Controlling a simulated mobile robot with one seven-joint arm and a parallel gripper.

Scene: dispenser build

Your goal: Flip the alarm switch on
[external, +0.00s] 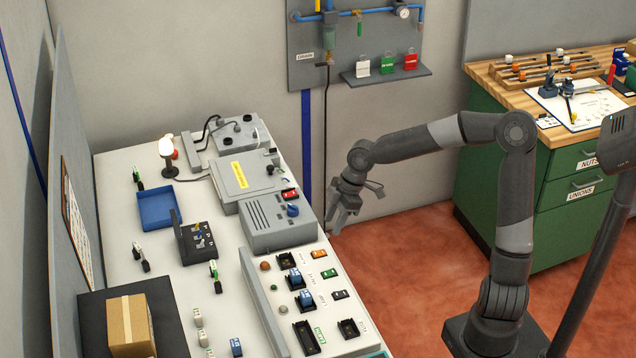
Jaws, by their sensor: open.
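My gripper (354,207) is open and empty. It hangs just right of the white bench's edge, near the grey box with a blue knob (292,210), touching nothing that I can see. A red switch (290,195) sits on the grey equipment behind the knob. A control panel at the bench's front right carries an orange switch (319,254), a green switch (329,273) and a dark switch (340,294). The labels are too small to read, so I cannot tell which one is the alarm switch or its position.
The white bench (120,215) holds a blue tray (160,208), a small dark rack (195,243) and a cardboard box (130,325). A wall shelf (388,75) holds coloured tags. A green cabinet (490,195) stands at the right.

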